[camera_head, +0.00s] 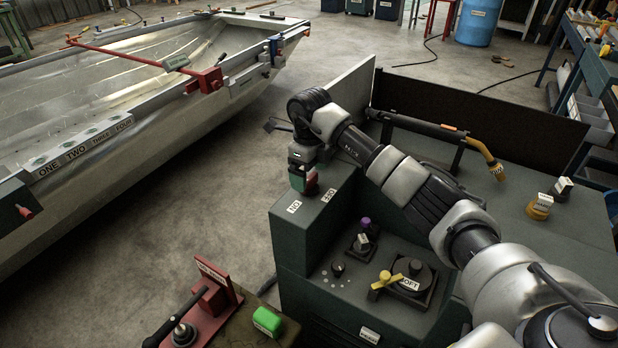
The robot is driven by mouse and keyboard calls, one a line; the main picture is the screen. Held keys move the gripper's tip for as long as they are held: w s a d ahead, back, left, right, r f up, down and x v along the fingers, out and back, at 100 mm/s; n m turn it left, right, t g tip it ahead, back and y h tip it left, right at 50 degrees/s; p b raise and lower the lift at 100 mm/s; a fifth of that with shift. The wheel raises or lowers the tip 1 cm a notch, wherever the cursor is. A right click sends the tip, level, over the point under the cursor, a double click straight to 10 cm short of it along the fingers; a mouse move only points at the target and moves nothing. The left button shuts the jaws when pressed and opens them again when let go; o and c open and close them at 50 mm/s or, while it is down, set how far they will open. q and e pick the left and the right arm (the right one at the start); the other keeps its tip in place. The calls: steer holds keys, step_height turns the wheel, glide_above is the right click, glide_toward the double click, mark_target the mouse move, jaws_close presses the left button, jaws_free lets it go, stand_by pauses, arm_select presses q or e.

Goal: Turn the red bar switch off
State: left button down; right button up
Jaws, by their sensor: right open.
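A small switch with a red part (311,184) and a green part beside it sits on the near left edge of the dark green cabinet top (400,275). A white label reading ON upside down (293,206) and one that seems to read OFF (329,195) lie in front of it. My right gripper (304,168) is open and points down right over the switch. It hides the switch's upper part, and I cannot tell whether the fingers touch it. My left gripper is out of view.
A yellow-handled rotary knob (385,282) and a purple-topped control (365,225) stand on the cabinet's lower step. A torch with a yellow neck (487,155) lies behind my right arm. A red bracket with a black lever (215,292) and a green block (267,320) are at bottom left.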

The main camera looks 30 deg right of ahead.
steer(key=shift+f, duration=1.25)
steer(key=c, duration=0.9)
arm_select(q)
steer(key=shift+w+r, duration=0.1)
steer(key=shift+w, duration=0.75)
